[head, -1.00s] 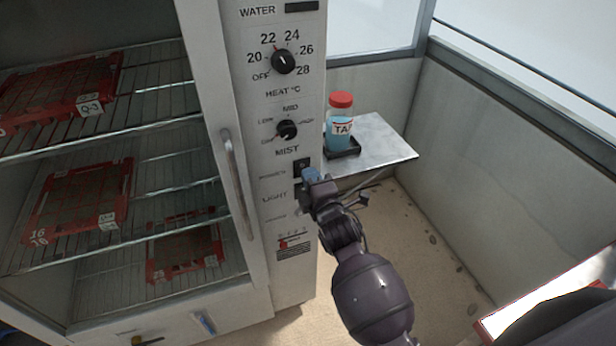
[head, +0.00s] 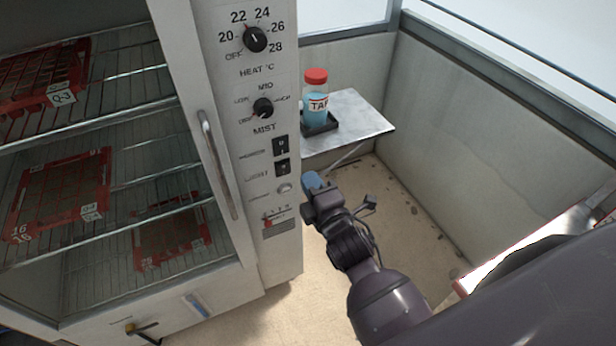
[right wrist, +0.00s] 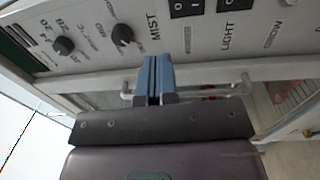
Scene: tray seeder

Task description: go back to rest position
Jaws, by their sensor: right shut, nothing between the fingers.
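My right gripper (head: 312,181) is in front of the lower right part of the cabinet's control panel (head: 262,150), apart from the switches as far as I can tell. In the right wrist view its blue fingers (right wrist: 154,78) are together with nothing between them. The panel has a heat knob (head: 255,38), a mist knob (head: 263,108), two black rocker switches, the upper one (head: 280,146) and the lower one (head: 282,167), and a small slider with a red tip (head: 267,223). My left gripper is in neither view.
The cabinet's shelves hold red trays (head: 62,190) behind a door with a vertical handle (head: 218,165). A metal side shelf (head: 365,125) carries a red-capped bottle of blue liquid (head: 316,95) in a black holder. Open floor (head: 400,215) lies below the shelf.

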